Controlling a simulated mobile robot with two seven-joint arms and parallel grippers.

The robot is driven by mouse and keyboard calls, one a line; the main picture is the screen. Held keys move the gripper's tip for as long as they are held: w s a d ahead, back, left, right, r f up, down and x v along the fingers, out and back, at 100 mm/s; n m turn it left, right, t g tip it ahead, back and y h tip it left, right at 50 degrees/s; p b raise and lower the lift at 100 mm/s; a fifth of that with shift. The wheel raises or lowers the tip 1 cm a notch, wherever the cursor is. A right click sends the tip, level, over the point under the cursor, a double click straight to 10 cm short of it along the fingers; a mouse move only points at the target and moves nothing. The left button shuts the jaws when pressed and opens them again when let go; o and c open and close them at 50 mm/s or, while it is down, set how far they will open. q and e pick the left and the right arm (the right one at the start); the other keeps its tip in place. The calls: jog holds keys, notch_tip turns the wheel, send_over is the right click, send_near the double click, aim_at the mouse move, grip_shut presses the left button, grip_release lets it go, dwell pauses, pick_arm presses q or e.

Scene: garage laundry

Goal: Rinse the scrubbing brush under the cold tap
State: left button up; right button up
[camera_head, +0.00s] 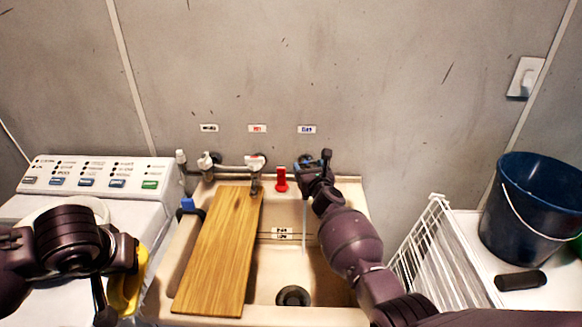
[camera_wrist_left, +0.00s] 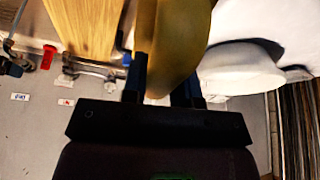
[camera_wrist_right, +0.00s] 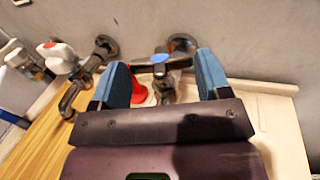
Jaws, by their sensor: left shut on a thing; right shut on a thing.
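My left gripper (camera_head: 122,278) is shut on a yellow thing (camera_head: 132,285), likely the scrubbing brush, left of the sink. It also shows between the fingers in the left wrist view (camera_wrist_left: 172,45); I see no bristles. My right gripper (camera_head: 318,170) is at the right-hand tap, under the blue-lettered label. In the right wrist view the cold tap's dark handle (camera_wrist_right: 158,60), with a blue centre, lies between the fingers, and the gripper is shut on it. A thin stream of water (camera_head: 305,225) falls from there into the sink (camera_head: 345,185).
A wooden board (camera_head: 220,250) covers the sink's left part; the drain (camera_head: 293,296) is open to its right. A red object (camera_head: 281,180) stands on the back ledge near the middle tap (camera_head: 255,165). A washing machine (camera_head: 100,172) is left; a white rack (camera_head: 435,260) and blue bucket (camera_head: 530,210) are right.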

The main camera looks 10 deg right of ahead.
jog(key=o, duration=0.9)
jog(key=shift+o, duration=0.2)
pick_arm(q)
jog(key=shift+r+p, duration=0.35)
pick_arm(e)
jog(key=shift+s, duration=0.45)
pick_arm(q)
jog(key=shift+r+p, duration=0.95)
jog(key=shift+p, duration=0.15)
pick_arm(e)
jog(key=s, duration=1.1)
jog(key=shift+d, duration=0.1)
